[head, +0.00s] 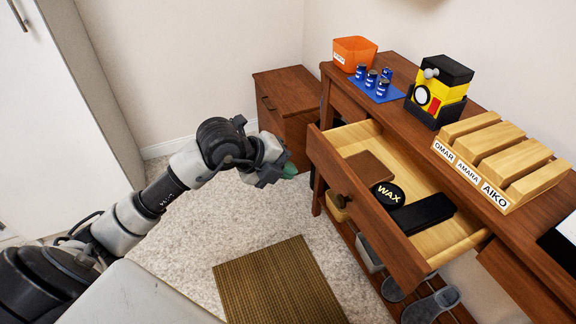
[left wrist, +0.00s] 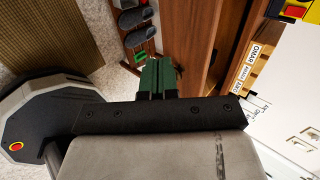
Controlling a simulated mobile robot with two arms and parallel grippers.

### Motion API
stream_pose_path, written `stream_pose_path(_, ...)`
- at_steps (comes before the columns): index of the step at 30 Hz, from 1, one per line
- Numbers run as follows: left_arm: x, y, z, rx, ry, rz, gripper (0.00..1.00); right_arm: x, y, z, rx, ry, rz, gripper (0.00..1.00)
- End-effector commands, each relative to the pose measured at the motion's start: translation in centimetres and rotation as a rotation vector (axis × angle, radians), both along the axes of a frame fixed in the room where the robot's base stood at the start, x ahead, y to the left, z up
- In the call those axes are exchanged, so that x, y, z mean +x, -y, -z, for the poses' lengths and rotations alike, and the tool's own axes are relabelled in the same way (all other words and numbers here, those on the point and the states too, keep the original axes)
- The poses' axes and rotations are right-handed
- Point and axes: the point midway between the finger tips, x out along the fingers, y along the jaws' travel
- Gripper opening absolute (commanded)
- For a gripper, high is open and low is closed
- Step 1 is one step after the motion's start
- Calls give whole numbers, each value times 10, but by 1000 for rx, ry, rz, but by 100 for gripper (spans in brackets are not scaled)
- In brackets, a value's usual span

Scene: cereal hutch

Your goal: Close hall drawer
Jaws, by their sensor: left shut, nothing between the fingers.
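The hall drawer (head: 352,188) is pulled well out of the brown wooden hall table (head: 408,130). Inside it lie a brown flat item (head: 370,167), a black round tin marked WAX (head: 388,195) and a black case (head: 424,213). My left gripper (head: 290,170) is shut and empty, with green fingertips, just left of the drawer's front and apart from it in the head view. The fingers also show in the left wrist view (left wrist: 156,78), beside brown wood. My right gripper is in neither view.
On the table top stand an orange bin (head: 354,52), blue cans on a blue mat (head: 378,90), a yellow and black machine (head: 438,92) and a wooden name rack (head: 498,160). Shoes (head: 430,304) sit on the lower shelf. A woven mat (head: 278,284) lies on the carpet.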

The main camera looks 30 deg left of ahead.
Motion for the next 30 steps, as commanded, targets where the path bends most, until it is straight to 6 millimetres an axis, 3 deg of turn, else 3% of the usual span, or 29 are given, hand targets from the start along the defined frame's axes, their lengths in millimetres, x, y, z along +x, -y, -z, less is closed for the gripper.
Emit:
stream_pose_path(8, 35, 28, 43, -2, -1, 1, 0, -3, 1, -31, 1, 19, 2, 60)
stream_pose_path(18, 66, 51, 41, 0, 0, 0, 0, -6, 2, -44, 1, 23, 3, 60)
stream_pose_path(30, 67, 52, 42, 1, -2, 0, 0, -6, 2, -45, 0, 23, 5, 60)
